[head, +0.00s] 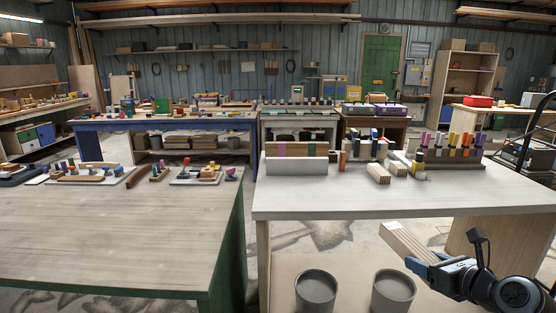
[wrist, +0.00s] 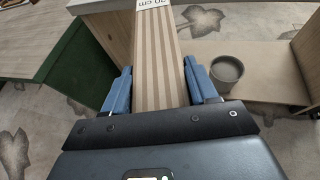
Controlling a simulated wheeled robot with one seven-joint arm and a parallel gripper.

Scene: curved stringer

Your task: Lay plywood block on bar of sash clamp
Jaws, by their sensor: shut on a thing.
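My gripper (head: 424,262) is at the lower right of the head view, in front of and below the edge of the white-topped bench. It is shut on a long, pale, striped plywood block (head: 402,241), which sticks out past the fingers. In the wrist view the block (wrist: 157,62) lies between the two blue fingers of my gripper (wrist: 158,82), with stripes along its length and a white label with a cm marking at its far end. I cannot pick out the sash clamp for certain in either view.
The white-topped bench (head: 330,203) carries two pale blocks (head: 378,174), a white box-like holder (head: 296,166) and a rack of coloured handles (head: 455,156). Two grey buckets (head: 316,290) stand below it. The green-sided bench (head: 120,235) at left is largely clear in front.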

